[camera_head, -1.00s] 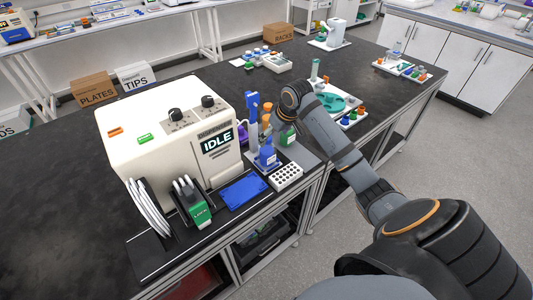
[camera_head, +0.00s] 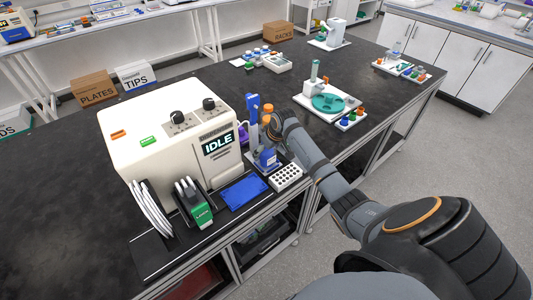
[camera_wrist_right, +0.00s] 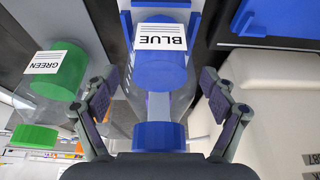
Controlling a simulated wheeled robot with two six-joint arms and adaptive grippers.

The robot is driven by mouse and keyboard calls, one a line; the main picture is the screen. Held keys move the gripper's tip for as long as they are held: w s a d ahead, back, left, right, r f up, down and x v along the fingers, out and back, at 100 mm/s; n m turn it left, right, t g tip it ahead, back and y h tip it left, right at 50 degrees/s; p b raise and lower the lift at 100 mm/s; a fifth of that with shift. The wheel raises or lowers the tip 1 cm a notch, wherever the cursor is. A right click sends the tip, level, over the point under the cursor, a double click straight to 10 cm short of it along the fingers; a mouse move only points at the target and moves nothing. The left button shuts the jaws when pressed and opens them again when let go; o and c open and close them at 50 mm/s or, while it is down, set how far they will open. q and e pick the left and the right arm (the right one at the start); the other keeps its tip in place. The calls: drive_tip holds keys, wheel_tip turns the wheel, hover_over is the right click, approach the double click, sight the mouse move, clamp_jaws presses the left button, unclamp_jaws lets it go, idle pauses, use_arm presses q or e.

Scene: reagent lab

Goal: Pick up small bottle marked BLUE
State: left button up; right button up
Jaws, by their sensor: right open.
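The fingers are open, with a gap visible on each side. In the head view my right gripper (camera_head: 273,138) is at the bottle's upper part and partly hides it. A bottle marked GREEN (camera_wrist_right: 55,72) is beside it, outside the left finger. My left gripper is not in view.
The white machine reading IDLE (camera_head: 175,145) stands close on the left. A white rack with holes (camera_head: 286,177) and a blue tray (camera_head: 244,192) lie in front. A blue upright tool (camera_head: 252,108) stands just behind. The dark bench (camera_head: 80,210) has free room at left.

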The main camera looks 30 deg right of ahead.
drive_tip(key=shift+s, duration=0.1)
drive_tip(key=c, duration=1.4)
drive_tip(key=shift+r, duration=0.1)
drive_tip(key=shift+c, duration=0.3)
drive_tip(key=shift+d+r+b, duration=0.1)
drive_tip(key=shift+r+b, duration=0.2)
drive_tip(key=shift+r, duration=0.25)
drive_tip(key=s+a+r+b, duration=0.2)
drive_tip(key=s+a+r, duration=0.1)
drive_tip(key=s+r, duration=0.9)
drive_tip(key=shift+s, duration=0.85)
